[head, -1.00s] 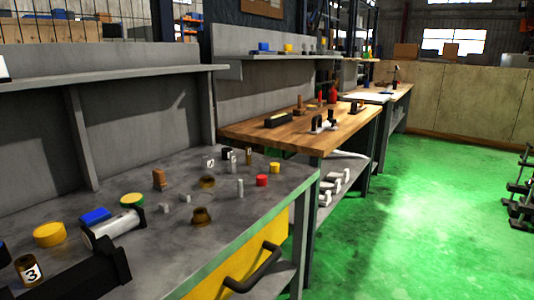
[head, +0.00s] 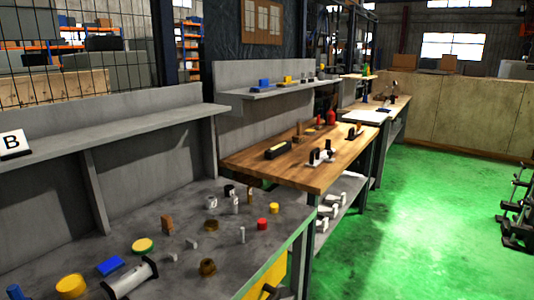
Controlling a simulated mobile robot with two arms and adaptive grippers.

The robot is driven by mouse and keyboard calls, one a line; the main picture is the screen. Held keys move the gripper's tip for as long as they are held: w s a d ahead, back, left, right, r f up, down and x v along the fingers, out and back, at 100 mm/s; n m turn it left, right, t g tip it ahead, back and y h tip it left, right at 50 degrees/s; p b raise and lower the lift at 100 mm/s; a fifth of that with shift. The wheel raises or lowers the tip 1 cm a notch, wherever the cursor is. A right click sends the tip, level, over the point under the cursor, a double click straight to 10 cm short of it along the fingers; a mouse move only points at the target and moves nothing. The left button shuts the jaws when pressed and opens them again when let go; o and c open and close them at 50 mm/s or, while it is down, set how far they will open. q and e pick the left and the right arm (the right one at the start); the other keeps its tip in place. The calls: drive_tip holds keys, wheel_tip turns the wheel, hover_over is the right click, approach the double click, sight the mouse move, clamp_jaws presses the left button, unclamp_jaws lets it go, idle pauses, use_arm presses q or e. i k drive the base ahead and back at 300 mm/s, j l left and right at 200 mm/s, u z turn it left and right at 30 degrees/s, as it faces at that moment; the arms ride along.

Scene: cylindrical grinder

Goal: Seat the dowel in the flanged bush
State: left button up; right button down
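On the grey bench top, a bronze flanged bush (head: 207,267) stands near the front edge in the head view. A second, lower bronze ring-like piece (head: 211,225) lies behind it. A slim grey upright pin (head: 242,235), which looks like a dowel, stands to the right of both, apart from them. More small upright pins (head: 236,204) stand further back, beside a white numbered block (head: 211,203). I cannot tell for sure which pin is the task's dowel. Neither of my grippers shows.
The grey bench (head: 180,280) also holds a red cylinder (head: 262,224), yellow cylinders (head: 274,208), a brown block (head: 167,223), a blue block (head: 110,266) and a silver cylinder (head: 133,278). A wooden-topped bench (head: 300,175) stands beyond. Green floor (head: 410,220) is clear at right.

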sight(207, 269)
drive_tip(key=i+l+u, duration=0.2)
drive_tip(key=i, duration=0.3)
drive_tip(key=i+l+u, duration=0.15)
drive_tip(key=i, duration=0.3)
